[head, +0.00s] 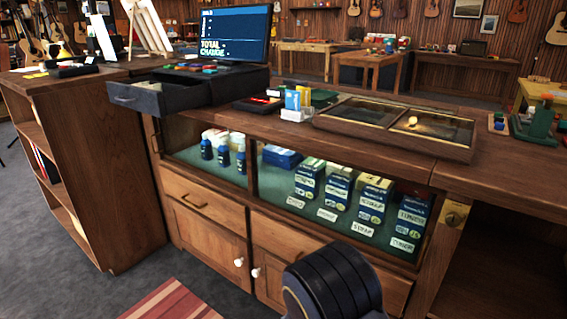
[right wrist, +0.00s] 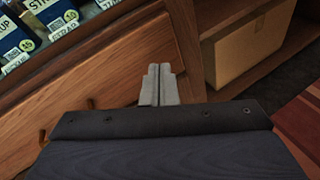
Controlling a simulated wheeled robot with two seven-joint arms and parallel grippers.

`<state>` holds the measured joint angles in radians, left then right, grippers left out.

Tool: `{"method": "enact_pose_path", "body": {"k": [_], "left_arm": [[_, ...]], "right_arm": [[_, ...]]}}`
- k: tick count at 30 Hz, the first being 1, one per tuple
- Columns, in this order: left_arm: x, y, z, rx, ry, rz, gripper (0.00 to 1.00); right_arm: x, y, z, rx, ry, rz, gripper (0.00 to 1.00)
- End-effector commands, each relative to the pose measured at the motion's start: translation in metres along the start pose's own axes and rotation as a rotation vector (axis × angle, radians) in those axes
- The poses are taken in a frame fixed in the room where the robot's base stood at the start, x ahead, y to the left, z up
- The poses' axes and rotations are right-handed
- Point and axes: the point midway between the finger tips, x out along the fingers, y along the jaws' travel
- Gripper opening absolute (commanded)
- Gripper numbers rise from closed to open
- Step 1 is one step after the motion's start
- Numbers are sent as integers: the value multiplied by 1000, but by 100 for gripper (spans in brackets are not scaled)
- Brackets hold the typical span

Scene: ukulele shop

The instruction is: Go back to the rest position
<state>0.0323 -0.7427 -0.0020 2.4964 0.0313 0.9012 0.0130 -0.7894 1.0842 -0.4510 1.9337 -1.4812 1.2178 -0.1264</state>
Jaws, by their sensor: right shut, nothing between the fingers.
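My right gripper (right wrist: 160,84) shows in the right wrist view with its two grey fingers pressed together, and nothing is between them. It hangs in front of the wooden counter (right wrist: 120,75), below the glass display. In the head view only a dark rounded link of my own arm (head: 335,282) shows at the bottom, in front of the drawers. My left gripper is in neither view.
The counter (head: 400,148) carries a screen (head: 235,35), an open cash drawer (head: 160,95) and a glass-topped case (head: 400,125). Boxes and bottles stand behind the display glass. A cardboard box (right wrist: 245,45) sits on a low shelf.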

Motion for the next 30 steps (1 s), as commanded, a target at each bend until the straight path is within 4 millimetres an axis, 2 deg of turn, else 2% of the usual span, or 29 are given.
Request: {"method": "enact_pose_path", "body": {"k": [1, 5, 9, 12, 15, 19, 24, 30], "left_arm": [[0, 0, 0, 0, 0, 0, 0], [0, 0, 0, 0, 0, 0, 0], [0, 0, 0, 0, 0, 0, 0], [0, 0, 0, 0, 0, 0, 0], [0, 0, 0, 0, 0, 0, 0], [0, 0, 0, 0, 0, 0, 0], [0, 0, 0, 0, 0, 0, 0], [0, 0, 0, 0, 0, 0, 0]], "right_arm": [[7, -21, 16, 100, 64, -116, 0], [9, -75, 39, 339, 224, -392, 0], [-6, -122, 58, 608, 388, -655, 0], [-24, -147, 70, 805, 500, -822, 0], [-46, -166, 83, 1008, 608, -968, 0], [-77, -181, 100, 1274, 743, -1123, 0], [-110, -188, 119, 1572, 886, -1247, 0], [-135, -189, 135, 1815, 998, -1308, 0]]}}
